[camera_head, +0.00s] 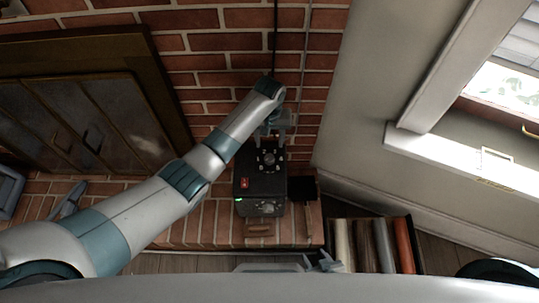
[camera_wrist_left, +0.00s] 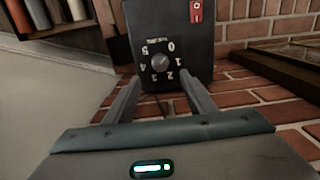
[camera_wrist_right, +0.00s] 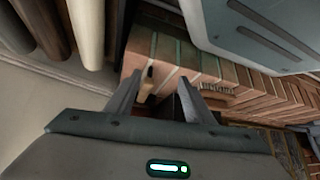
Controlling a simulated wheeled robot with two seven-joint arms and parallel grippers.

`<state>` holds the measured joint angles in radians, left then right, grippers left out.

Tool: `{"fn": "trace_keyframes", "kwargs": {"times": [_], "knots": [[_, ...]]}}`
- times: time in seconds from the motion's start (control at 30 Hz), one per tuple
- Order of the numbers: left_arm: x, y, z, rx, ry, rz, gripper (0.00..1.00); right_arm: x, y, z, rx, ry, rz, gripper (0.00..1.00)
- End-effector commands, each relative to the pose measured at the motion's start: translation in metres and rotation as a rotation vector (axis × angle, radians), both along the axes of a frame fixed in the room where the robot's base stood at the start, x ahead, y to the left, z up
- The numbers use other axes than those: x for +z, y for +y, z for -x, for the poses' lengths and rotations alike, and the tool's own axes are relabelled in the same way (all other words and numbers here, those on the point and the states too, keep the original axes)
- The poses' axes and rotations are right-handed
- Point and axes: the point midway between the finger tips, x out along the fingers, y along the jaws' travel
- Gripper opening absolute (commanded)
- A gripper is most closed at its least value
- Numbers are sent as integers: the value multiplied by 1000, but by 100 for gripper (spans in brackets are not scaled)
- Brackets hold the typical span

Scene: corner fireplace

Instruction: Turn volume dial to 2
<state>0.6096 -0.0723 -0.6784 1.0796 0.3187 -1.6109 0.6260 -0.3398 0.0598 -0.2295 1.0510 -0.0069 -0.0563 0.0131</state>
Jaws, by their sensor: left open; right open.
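The black box (camera_head: 252,207) stands on the brick hearth and has a red switch (camera_head: 245,183). In the left wrist view the volume dial (camera_wrist_left: 160,62) is a small grey round knob on the box's dark face (camera_wrist_left: 190,45), ringed by the numbers 0 to 5, which appear upside down. I cannot tell which number its pointer is at. The red switch (camera_wrist_left: 196,11) is at upper right there. My left gripper (camera_wrist_left: 162,84) is open, its fingers either side of the dial in the picture, with nothing between them. My right gripper (camera_wrist_right: 159,80) is open and empty, away from the dial.
A crate (camera_head: 332,228) with several rolls stands right of the hearth (camera_head: 190,232). A brick wall (camera_head: 213,45) rises behind the box, with dark metal fireplace doors (camera_head: 75,125) at left.

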Motion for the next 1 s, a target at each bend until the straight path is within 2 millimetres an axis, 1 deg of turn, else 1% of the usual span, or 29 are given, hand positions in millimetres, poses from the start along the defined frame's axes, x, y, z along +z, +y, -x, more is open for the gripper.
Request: {"fn": "trace_keyframes", "kwargs": {"times": [0.03, 0.27, 0.37, 0.5, 0.7, 1.0], "knots": [[-11, 0, 1, 0, 3, -2, 50, 1, 1, -4, 0, -10, -2, 48], [-53, 1, 1, 1, 3, -2, 50, 9, 7, -20, 1, -53, -16, 48], [-70, 0, 1, 1, 2, -1, 50, 5, 8, -12, -2, -22, -12, 48], [-88, 0, 0, 0, 1, 0, 50, -1, 2, -10, -6, 9, 1, 48], [-101, 0, 0, 0, 0, 0, 50, -4, -3, -9, -10, 36, 10, 48], [-103, 0, 0, 0, 0, 0, 50, -5, -5, -8, -11, 45, 13, 48]]}}
